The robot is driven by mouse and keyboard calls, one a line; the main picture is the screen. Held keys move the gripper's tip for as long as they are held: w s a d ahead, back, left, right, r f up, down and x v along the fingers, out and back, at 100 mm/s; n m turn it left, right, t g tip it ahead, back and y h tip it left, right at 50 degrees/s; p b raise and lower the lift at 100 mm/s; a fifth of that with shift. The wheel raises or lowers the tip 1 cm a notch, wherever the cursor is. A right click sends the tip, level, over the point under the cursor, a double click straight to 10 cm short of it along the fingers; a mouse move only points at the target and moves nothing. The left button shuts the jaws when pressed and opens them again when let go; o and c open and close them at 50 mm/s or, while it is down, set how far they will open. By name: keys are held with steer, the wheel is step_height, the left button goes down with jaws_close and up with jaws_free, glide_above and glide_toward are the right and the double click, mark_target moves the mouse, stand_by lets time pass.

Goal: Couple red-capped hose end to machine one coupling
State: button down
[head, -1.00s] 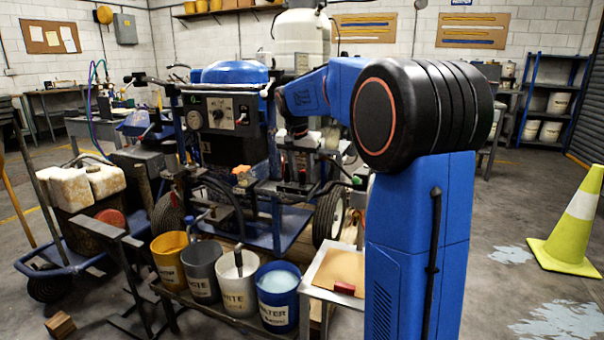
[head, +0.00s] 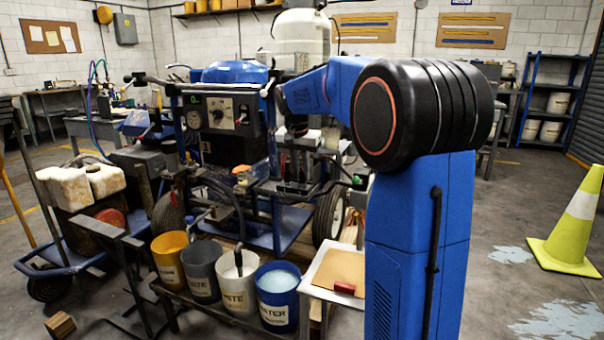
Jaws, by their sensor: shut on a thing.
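My gripper (head: 296,168) hangs below my blue wrist in the head view, in front of the line striper machine (head: 228,112). It is small and partly lost against the dark machine parts. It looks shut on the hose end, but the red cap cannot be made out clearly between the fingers. A black hose (head: 236,205) arches down at the machine's lower front, left of my gripper. I cannot pick out the machine one coupling among the fittings, or tell whether the hose end touches it.
Yellow (head: 170,262), grey (head: 202,278), white (head: 238,292) and blue (head: 278,305) buckets stand on a low bench in front of the machine. A small table (head: 320,272) stands right of them. A loaded blue cart (head: 55,262) is at left, a yellow cone (head: 568,240) at right.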

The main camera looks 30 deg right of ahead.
steer(key=shift+r, duration=0.6)
steer(key=shift+d+r, duration=0.15)
steer(key=shift+r, duration=1.7)
steer(key=shift+w, duration=0.1)
